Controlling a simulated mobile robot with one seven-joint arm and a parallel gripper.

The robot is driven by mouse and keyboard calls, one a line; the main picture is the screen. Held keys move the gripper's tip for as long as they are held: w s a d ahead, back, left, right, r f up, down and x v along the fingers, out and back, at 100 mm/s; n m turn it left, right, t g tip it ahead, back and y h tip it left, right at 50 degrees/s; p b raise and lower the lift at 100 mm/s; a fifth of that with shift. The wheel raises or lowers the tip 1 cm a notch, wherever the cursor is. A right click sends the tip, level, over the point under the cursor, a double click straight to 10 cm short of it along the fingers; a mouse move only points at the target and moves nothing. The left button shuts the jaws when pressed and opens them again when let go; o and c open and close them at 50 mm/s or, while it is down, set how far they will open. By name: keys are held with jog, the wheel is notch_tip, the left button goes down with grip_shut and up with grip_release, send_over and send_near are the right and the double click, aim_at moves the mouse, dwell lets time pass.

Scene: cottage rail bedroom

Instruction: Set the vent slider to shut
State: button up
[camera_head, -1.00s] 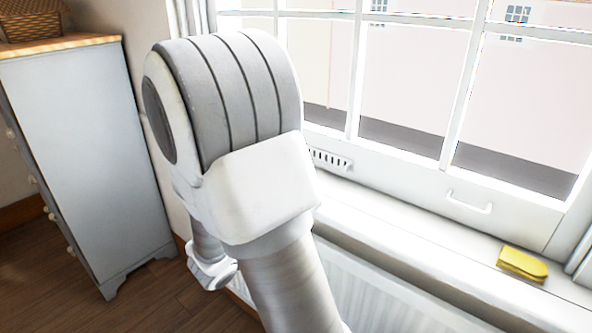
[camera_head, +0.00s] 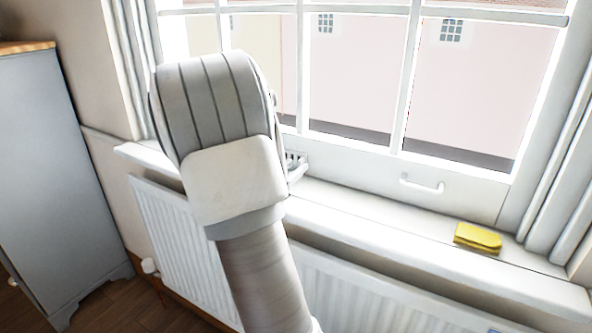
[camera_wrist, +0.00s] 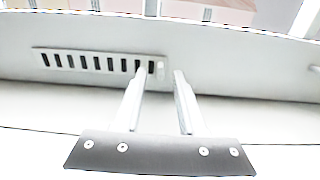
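The vent (camera_wrist: 98,62) is a pale plate with a row of dark slots in the window's lower rail, across the left and middle of the wrist view. A small light slider knob (camera_wrist: 160,69) shows at the plate's right end. My gripper (camera_wrist: 161,76) is open, and its two fingertips appear on either side of the knob in the picture. Whether they touch it or stop short of it I cannot tell. The dark slots look open. In the head view only the right end of the vent (camera_head: 297,157) shows; my arm hides the rest and most of the gripper.
The white window sill (camera_head: 375,220) runs below the vent, above a radiator (camera_head: 345,290). A yellow cloth or sponge (camera_head: 478,238) lies on the sill at right. A window handle (camera_head: 422,185) sticks out of the rail. A grey chest (camera_head: 50,190) stands at left.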

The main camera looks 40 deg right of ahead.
jog(key=shift+x, duration=0.8)
grip_shut()
dwell(0.9)
